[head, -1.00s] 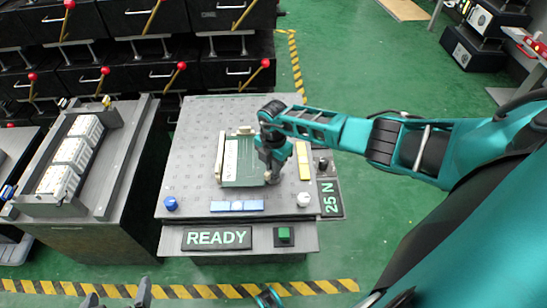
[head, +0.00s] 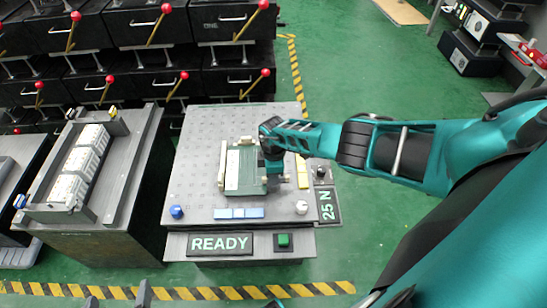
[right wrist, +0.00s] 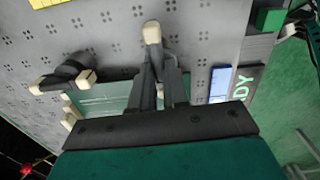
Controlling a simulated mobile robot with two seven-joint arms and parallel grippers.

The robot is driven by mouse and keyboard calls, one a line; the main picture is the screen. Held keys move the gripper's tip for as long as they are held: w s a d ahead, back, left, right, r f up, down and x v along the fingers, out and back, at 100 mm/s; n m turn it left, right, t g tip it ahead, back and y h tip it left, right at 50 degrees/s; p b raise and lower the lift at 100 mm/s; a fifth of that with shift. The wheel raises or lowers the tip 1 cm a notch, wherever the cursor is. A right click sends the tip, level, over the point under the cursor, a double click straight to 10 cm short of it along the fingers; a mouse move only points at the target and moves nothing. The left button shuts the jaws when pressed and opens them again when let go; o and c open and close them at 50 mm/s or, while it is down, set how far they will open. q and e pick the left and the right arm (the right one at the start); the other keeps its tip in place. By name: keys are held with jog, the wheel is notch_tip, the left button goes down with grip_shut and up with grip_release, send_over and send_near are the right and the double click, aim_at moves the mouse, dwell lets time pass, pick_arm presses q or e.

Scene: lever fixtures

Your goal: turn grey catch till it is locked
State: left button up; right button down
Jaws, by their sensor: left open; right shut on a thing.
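The grey catch (right wrist: 156,62), a short lever with a cream tip, shows in the right wrist view beside a green board. My right gripper (right wrist: 162,92) is shut on it, with the cream tip sticking out past the fingers. In the head view my right gripper (head: 275,180) is at the right edge of the green board (head: 246,172) and hides most of the catch. I cannot tell from these views whether the catch is locked. My left gripper (head: 117,298) is open and empty at the bottom edge of the head view.
The grey perforated bench (head: 205,135) carries a blue knob (head: 176,212), a white knob (head: 301,207), blue blocks (head: 238,213) and a yellow block (head: 302,170). A READY sign (head: 222,244) and green button (head: 283,241) are in front. A dark clamp (right wrist: 65,76) sits beside the board.

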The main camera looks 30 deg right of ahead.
pick_arm(q)
jog(key=shift+s+a+f, duration=0.15)
jog(key=shift+s+a, duration=0.05)
jog(key=shift+a, duration=0.05)
pick_arm(e)
jog(key=shift+m, duration=0.4)
jog(key=c, duration=1.1)
grip_release()
pick_arm(q)
jog(key=shift+w+d+r, duration=0.15)
jog(key=shift+r, duration=0.05)
pick_arm(e)
jog(key=shift+r+p, duration=0.55)
pick_arm(q)
notch_tip(320, 180, up, 6)
jog(key=s+a+p, duration=0.1)
jog(key=a+p, duration=0.1)
jog(key=p, duration=0.5)
jog(key=shift+s+f+y+p, duration=0.15)
jog(key=shift+y+p, duration=0.15)
jog(key=shift+y, duration=0.1)
pick_arm(e)
notch_tip(320, 180, up, 12)
jog(key=shift+f, duration=0.1)
